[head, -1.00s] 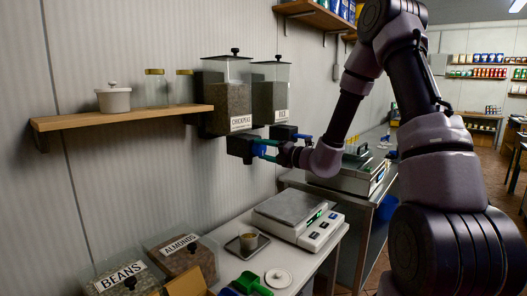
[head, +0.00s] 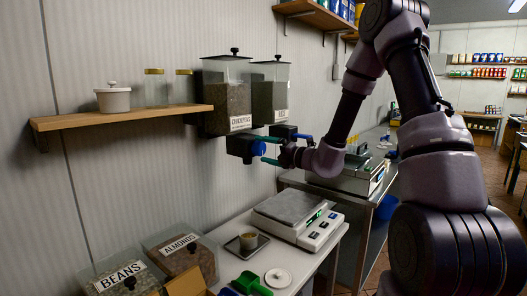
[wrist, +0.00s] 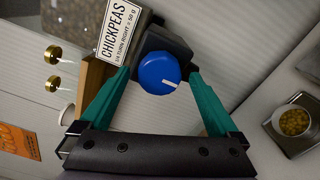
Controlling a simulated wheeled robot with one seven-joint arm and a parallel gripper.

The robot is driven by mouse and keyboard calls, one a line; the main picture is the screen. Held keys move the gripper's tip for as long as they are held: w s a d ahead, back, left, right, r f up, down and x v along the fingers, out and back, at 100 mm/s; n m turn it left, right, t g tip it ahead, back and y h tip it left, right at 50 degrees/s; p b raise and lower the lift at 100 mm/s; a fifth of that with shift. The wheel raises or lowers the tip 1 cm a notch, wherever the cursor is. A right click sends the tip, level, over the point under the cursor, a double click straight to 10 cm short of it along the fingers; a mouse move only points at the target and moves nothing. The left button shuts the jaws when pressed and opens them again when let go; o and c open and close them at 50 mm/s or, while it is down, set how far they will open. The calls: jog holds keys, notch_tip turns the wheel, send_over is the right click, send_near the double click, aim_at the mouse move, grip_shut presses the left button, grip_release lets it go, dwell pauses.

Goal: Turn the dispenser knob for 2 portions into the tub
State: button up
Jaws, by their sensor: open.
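The chickpeas dispenser (head: 227,98) hangs on the wall, a clear bin with a white label and a black outlet box. Its round blue knob (head: 260,149) shows in full in the wrist view (wrist: 159,73), with a white mark pointing right. My gripper (head: 266,150) is open in front of the knob; its green fingers (wrist: 158,90) stand on either side with gaps, holding nothing. The small tub (head: 249,241) sits upright on a dark tray on the table below. In the wrist view the tub (wrist: 294,122) holds yellowish chickpeas.
A second dispenser labelled rice (head: 271,95) hangs close on the right. A scale (head: 299,217), a round white lid (head: 278,278) and a green scoop (head: 251,284) are on the table. Bins of beans (head: 122,280) and almonds (head: 180,247) stand left; a wooden shelf (head: 122,117) is above.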

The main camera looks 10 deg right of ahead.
jog(key=v, duration=1)
dwell(0.4)
jog(key=s+a+r+n+g+h, duration=0.1)
jog(key=s+a+r+n+g, duration=0.1)
jog(key=s+n+g, duration=0.35)
jog(key=s+a+r+n+g, duration=0.2)
jog(key=s+r+n, duration=0.1)
jog(key=s+n, duration=0.55)
jog(key=s+a+r+n+g+h, duration=0.1)
jog(key=s+a+r+n+g, duration=0.2)
jog(key=n, duration=0.6)
jog(key=s+d+r+n+t+h, duration=0.2)
jog(key=s+d+r+n+h, duration=0.1)
jog(key=d+n, duration=0.4)
jog(key=s+d+r+n+t+h, duration=0.3)
jog(key=s+d+n+h, duration=0.1)
jog(key=d+n, duration=0.3)
jog(key=shift+s+d+r+h, duration=0.35)
jog(key=shift+s+r+h, duration=0.05)
jog(key=shift+h, duration=0.5)
